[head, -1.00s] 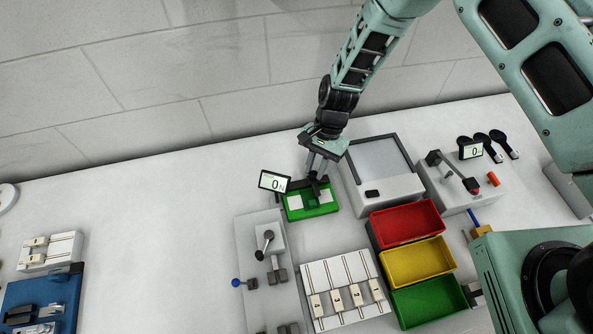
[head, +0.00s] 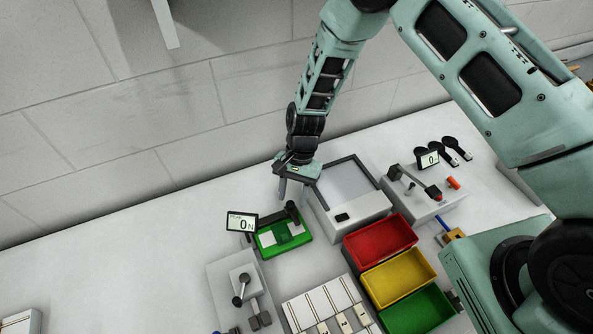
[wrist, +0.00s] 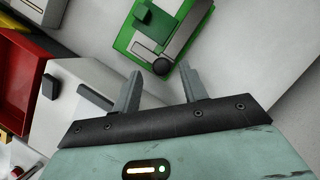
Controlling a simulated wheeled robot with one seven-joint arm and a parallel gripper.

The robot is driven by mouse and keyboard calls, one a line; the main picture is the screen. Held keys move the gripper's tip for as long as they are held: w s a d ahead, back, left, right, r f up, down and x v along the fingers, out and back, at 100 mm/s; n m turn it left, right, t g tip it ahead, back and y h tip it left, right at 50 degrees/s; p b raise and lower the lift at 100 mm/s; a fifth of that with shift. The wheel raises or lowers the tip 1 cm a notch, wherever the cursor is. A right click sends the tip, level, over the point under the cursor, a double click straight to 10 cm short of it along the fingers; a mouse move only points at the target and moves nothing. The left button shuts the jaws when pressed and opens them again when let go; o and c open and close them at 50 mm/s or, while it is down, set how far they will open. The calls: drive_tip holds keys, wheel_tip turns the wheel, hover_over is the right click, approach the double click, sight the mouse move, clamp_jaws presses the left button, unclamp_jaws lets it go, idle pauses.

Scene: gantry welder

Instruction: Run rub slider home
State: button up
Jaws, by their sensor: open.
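The rub fixture is a green base (head: 268,250) with pale pads on the bench, beside a small display reading 0 N (head: 242,223). A dark upright knob (head: 291,211) stands at its back right; in the wrist view its round black top (wrist: 163,64) sits at the end of a grey bar (wrist: 182,38) over the green base (wrist: 123,40). I take this bar and knob as the slider. My gripper (head: 292,199) is open, pointing down close behind the knob. In the wrist view the knob shows between the fingertips (wrist: 160,77); contact cannot be told.
A grey box with a sloped panel (head: 350,185) stands close to the right of my gripper. Red (head: 381,263), yellow (head: 399,290) and green (head: 418,322) bins lie front right. A grey lever fixture (head: 225,290) is front left.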

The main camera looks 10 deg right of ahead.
drive_tip(key=b+v, duration=0.5)
drive_tip(key=v, duration=1.2)
drive_tip(key=shift+w+f, duration=0.1)
drive_tip(key=s+a+r+n+t+b, duration=0.1)
drive_tip(key=s+r+n+b, duration=0.1)
drive_tip(key=s+n, duration=0.35)
drive_tip(key=s+a+r+n+b, duration=0.2)
drive_tip(key=s+r, duration=0.1)
drive_tip(key=s, duration=0.6)
drive_tip(key=s+d+n+t+h+b, duration=0.1)
drive_tip(key=s+d+n+t+b, duration=0.1)
drive_tip(key=s+d+n, duration=0.2)
drive_tip(key=s+n, duration=0.3)
drive_tip(key=s, duration=0.5)
drive_tip(key=shift+s+f+t+h, duration=0.15)
drive_tip(key=shift+f+t+h, duration=0.15)
drive_tip(key=shift+h, duration=0.1)
